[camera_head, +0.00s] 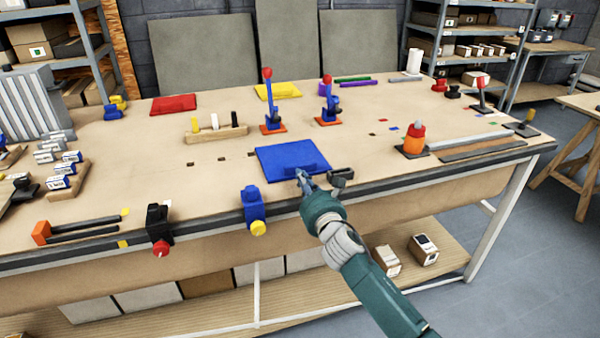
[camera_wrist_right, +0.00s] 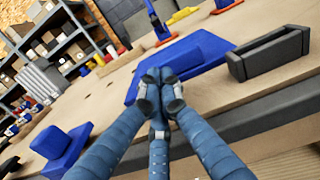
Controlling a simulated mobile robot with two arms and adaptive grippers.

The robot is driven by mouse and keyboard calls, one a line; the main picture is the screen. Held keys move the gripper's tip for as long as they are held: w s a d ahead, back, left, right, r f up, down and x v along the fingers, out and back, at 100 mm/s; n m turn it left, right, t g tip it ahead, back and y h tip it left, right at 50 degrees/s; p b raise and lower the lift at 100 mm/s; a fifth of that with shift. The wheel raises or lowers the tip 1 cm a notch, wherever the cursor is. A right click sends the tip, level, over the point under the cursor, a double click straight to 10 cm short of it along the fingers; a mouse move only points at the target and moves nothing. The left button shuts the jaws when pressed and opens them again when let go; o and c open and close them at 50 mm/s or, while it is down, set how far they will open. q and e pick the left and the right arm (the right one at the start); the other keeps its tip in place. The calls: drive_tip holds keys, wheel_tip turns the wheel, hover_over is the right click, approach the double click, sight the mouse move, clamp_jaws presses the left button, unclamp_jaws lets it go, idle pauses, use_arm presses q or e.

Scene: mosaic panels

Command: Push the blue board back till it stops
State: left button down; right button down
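The blue board (camera_head: 283,155) lies flat near the front edge of the workbench, with a raised blue block on its front part. It also shows in the right wrist view (camera_wrist_right: 205,46). My right gripper (camera_head: 303,177) is at the front of the board, coming from the front right. In the right wrist view its fingertips (camera_wrist_right: 159,85) are closed together with nothing between them, right at the board's raised block. I cannot tell whether they touch it. The fingers hide part of the board. My left gripper is not in view.
A dark slotted block (camera_head: 341,177) stands just right of my gripper. A blue clamp with a yellow knob (camera_head: 252,208) is at the front edge, left of the board. Behind stand two blue toggle clamps with red knobs (camera_head: 270,105) and a wooden holder (camera_head: 217,133).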

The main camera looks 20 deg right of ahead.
sight(297, 165)
drive_tip(key=shift+w, duration=1.1)
drive_tip(key=w+b, duration=0.1)
drive_tip(key=w, duration=0.1)
drive_tip(key=shift+w, duration=0.35)
drive_tip(key=shift+w+a+b, duration=0.1)
drive_tip(key=shift+w+b, duration=0.2)
drive_tip(key=shift+w, duration=0.25)
drive_tip(key=shift+s, duration=0.1)
